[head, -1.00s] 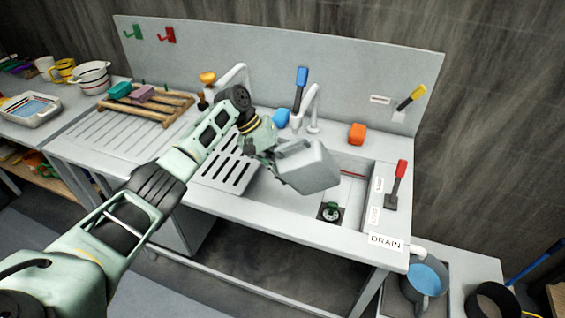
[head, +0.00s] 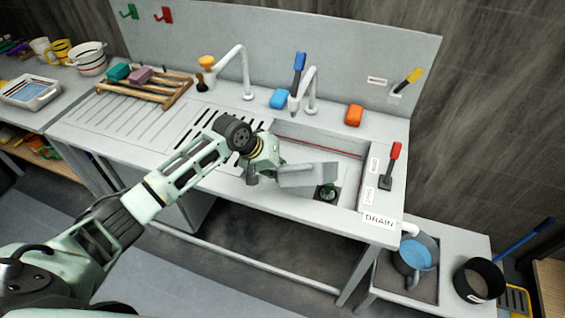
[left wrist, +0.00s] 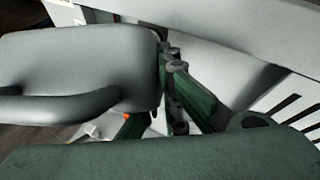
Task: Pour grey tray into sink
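My left gripper (head: 272,172) is over the left part of the sink basin (head: 325,150). It is shut on the grey tray (head: 308,176), which juts out to the right over the basin, seen nearly side-on. In the left wrist view the tray (left wrist: 80,70) is a smooth grey shape with rounded corners, against the green fingers (left wrist: 190,95). I cannot see whether anything is in the tray or flowing from it. A dark drain with a green piece (head: 327,192) shows just below the tray. My right gripper is not in view.
A red-handled lever (head: 393,160) stands right of the basin. A wooden rack (head: 150,91) sits on the left drainboard.

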